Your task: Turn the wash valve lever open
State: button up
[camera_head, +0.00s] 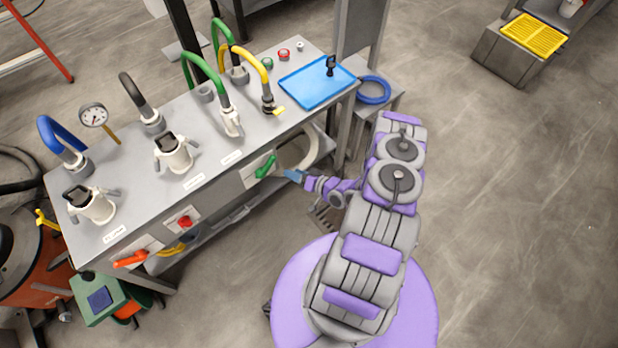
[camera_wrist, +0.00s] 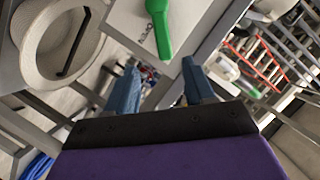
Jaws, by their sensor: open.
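A green lever (camera_head: 265,166) sits on the front face of the grey bench (camera_head: 140,215), near its right end. It slants up to the right in the head view; which label belongs to the wash valve is too small to read. My gripper (camera_head: 291,175) is just right of the green lever, open and empty, with its blue fingers toward the bench. In the wrist view, the green lever (camera_wrist: 159,24) is ahead of my gripper (camera_wrist: 159,80), between the lines of the two fingers and apart from them.
A white round vessel (camera_wrist: 55,40) is left in the wrist view. Hoses and a blue tray (camera_head: 316,82) are on top.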

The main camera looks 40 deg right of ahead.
jog(key=v, duration=0.6)
jog(key=shift+p, duration=0.35)
